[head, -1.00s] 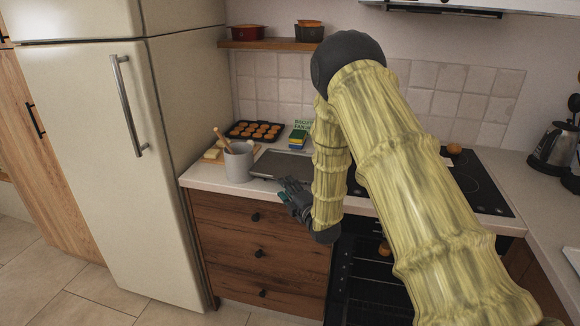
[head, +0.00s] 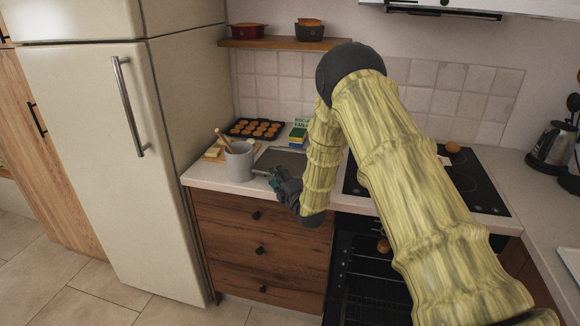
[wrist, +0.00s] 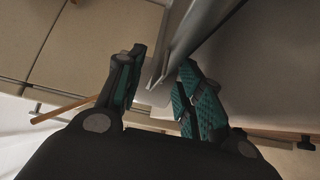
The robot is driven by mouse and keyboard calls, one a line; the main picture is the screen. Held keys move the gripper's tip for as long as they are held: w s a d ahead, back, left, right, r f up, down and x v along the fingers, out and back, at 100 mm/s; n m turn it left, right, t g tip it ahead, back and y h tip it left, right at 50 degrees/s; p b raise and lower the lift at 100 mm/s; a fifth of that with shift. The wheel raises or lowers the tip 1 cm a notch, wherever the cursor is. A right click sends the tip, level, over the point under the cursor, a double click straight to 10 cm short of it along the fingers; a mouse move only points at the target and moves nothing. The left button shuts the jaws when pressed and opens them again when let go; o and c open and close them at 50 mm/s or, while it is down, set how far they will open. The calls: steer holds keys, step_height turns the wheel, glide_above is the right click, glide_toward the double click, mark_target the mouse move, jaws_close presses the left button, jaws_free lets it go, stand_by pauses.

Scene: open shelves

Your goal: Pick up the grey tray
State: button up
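The grey tray (head: 283,158) lies flat on the countertop, right of a grey utensil pot. My gripper (head: 275,176) is at the tray's front edge, near the counter's front. In the wrist view my gripper (wrist: 162,66) has its two teal-padded fingers apart, with a grey metallic edge, apparently the tray (wrist: 194,38), running between and beyond them. A gap shows between the fingers, and I cannot tell whether either touches the tray. My forearm covers the area right of the tray in the head view.
The utensil pot (head: 239,163) with a wooden spoon stands close left of the tray. A dark muffin tin (head: 254,139) and a green-and-white box (head: 299,133) are behind. The cooktop (head: 470,186) is at right, above an open oven (head: 370,270). The fridge (head: 100,150) bounds the left.

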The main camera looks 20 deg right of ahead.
jaws_close()
steer(key=shift+r, duration=0.1)
